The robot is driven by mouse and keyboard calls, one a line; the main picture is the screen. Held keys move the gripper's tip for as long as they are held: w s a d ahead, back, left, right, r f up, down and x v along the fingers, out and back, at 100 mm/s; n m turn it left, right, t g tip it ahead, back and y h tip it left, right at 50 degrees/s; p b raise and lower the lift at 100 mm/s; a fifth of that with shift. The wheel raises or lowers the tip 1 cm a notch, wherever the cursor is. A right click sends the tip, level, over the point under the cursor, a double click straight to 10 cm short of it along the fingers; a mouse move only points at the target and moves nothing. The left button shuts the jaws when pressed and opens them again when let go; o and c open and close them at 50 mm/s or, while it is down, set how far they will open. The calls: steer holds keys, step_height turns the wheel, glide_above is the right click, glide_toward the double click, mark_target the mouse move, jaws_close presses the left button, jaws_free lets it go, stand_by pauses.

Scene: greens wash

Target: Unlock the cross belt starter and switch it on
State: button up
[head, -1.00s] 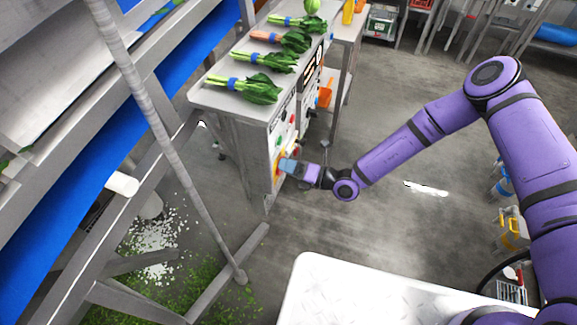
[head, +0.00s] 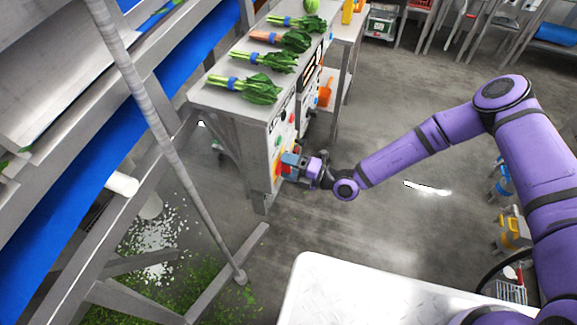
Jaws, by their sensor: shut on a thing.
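The starter panel (head: 271,143) is the upright face of a grey steel cabinet, left of centre, with several coloured buttons on it. A red and yellow rotary switch (head: 278,168) sits low on this face. My gripper (head: 288,161) is at the switch, its blue-grey fingers pointing left into the panel. It is shut on what looks like the red switch handle; the fingers hide most of it. I cannot make out a padlock or the switch's position at this size.
Bundles of greens (head: 245,87) lie along the cabinet's top (head: 215,98). A conveyor frame with a slanting pole (head: 165,140) stands at the left, over scattered green scraps (head: 180,290). The floor (head: 300,230) right of the cabinet is clear.

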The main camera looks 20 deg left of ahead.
stand_by(0.3)
steer(key=o, duration=0.6)
steer(key=shift+c, duration=0.2)
steer(key=shift+d, duration=0.1)
steer(key=d, duration=1)
steer(key=shift+s+d, duration=0.35)
steer(key=shift+s, duration=0.05)
